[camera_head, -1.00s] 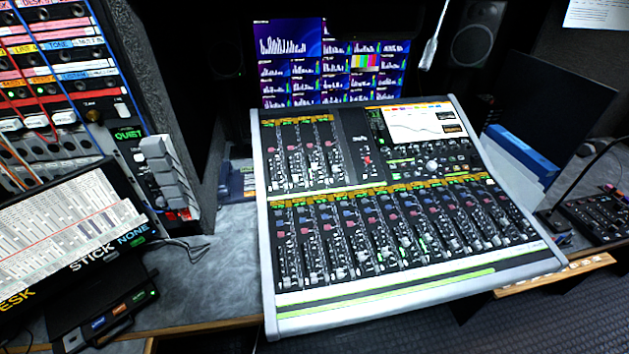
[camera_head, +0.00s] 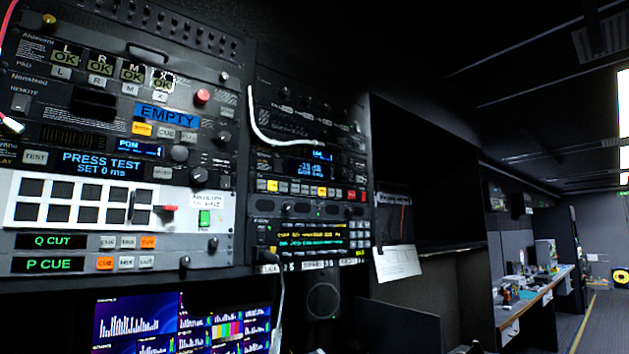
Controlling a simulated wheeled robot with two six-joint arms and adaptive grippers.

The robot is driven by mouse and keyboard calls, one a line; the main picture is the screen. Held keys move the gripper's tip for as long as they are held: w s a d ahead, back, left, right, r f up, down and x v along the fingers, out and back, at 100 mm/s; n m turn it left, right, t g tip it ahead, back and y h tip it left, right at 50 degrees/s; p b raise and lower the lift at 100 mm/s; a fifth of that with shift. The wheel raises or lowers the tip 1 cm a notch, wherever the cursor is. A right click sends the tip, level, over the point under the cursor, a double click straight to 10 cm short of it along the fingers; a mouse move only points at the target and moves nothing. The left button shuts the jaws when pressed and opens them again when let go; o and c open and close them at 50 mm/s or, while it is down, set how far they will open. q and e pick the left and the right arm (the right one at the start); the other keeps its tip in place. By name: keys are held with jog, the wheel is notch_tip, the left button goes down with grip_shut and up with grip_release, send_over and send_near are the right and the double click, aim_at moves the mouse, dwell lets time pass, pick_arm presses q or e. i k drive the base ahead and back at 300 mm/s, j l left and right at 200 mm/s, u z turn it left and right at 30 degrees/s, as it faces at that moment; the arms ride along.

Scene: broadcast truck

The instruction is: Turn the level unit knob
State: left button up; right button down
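A rack of black units fills the left half of the view. One unit in the right column has a small blue display (camera_head: 312,168) with small text, and dark knobs (camera_head: 344,160) beside it. In the left column, a round grey knob (camera_head: 180,153) sits right of a small blue screen marked "PGM". Another dark knob (camera_head: 224,138) sits further right. I cannot read a label that tells which of these is the level unit knob. Neither of my grippers is in view.
A white cable (camera_head: 262,128) hangs across the right rack column. A red button (camera_head: 203,96) and a white button panel (camera_head: 95,208) are on the left column. Monitor screens (camera_head: 140,320) stand below. A paper sheet (camera_head: 397,263) hangs right of the rack. An aisle with a long desk (camera_head: 540,290) opens on the right.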

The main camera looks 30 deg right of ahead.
aim_at(343, 174)
jog(key=z, duration=1.25)
